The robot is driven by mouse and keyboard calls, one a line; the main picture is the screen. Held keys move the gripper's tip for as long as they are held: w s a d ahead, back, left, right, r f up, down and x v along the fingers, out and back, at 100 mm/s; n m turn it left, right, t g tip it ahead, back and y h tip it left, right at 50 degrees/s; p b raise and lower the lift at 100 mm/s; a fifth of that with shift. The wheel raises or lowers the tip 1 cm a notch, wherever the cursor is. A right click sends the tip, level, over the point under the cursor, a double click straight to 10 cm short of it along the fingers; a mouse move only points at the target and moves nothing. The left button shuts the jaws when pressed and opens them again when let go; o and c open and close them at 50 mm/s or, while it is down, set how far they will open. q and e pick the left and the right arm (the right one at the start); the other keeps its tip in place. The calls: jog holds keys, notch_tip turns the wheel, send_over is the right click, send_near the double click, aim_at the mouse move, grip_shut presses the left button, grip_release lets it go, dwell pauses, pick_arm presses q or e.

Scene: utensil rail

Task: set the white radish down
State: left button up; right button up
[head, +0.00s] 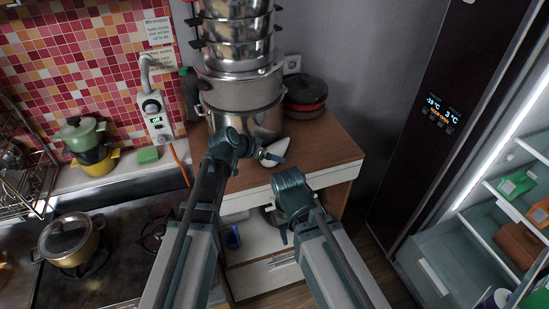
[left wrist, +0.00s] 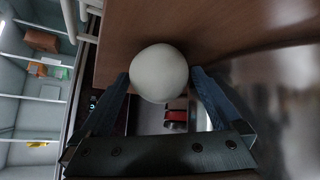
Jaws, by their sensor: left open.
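The white radish (head: 274,149) is over the brown wooden cabinet top (head: 325,145), just right of the big steel pots. In the left wrist view the radish (left wrist: 159,72) shows as a pale round end between the two fingers of my left gripper (left wrist: 163,82). My left gripper (head: 268,157) is open around the radish. I cannot tell whether the radish's underside touches the wood. My right gripper (head: 283,226) hangs low in front of the cabinet, partly hidden by its own arm, away from the radish.
Stacked steel pots (head: 240,90) stand close on the left of the cabinet top. Dark pans with a red band (head: 306,97) sit at its back. The cabinet top's right part is clear. An open fridge (head: 445,270) is at the right, a stove (head: 110,270) at the left.

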pick_arm(q)
jog(key=shift+w+d+f, duration=0.35)
jog(key=shift+f, duration=0.15)
jog(key=shift+r, duration=0.1)
jog(key=shift+c, duration=0.4)
grip_shut()
pick_arm(e)
jog(key=shift+f, duration=0.4)
jog(key=shift+r, duration=0.1)
